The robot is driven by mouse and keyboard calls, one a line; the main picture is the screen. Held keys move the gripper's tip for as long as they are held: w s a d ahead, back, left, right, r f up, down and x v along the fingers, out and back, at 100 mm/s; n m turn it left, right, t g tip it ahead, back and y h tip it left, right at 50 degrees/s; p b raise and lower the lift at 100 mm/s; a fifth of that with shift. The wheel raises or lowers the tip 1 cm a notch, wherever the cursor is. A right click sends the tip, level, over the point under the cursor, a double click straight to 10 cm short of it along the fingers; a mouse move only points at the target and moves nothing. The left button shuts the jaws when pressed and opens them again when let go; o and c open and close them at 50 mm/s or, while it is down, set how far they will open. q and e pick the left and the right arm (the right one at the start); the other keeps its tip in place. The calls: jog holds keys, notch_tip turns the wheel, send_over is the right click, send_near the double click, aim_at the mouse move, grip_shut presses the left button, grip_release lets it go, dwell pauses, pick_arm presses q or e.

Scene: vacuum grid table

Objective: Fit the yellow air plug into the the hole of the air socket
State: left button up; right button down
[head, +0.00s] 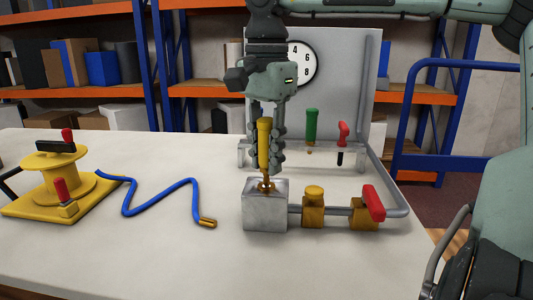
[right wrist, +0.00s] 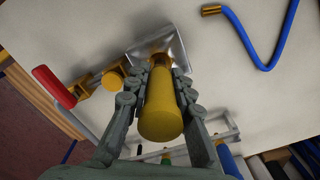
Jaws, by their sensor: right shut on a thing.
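The yellow air plug (head: 264,135) is upright, with its narrow brass end down at the hole on top of the grey metal socket block (head: 265,214). I cannot tell how deep the end sits in the hole. My right gripper (head: 268,165) points down and is shut on the plug's yellow body, above the block. In the right wrist view the plug (right wrist: 161,115) lies between both fingers (right wrist: 161,82), and the block (right wrist: 174,45) shows beyond its far end. The plug hides most of the hole there. My left gripper is not in view.
A pipe with brass fittings (head: 313,210) and a red-handled valve (head: 374,203) runs right from the block. Behind stands a rack with a green-handled tool (head: 312,125) and a red-handled one (head: 343,133). A blue hose (head: 150,197) leads from a yellow reel (head: 55,175) on the left.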

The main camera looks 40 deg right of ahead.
aim_at(266, 119)
jog(key=shift+f+b, duration=0.95)
jog(key=shift+f, duration=0.65)
jog(key=c, duration=1.3)
grip_release()
jog(key=shift+o, duration=0.2)
notch_tip(266, 119, up, 12)
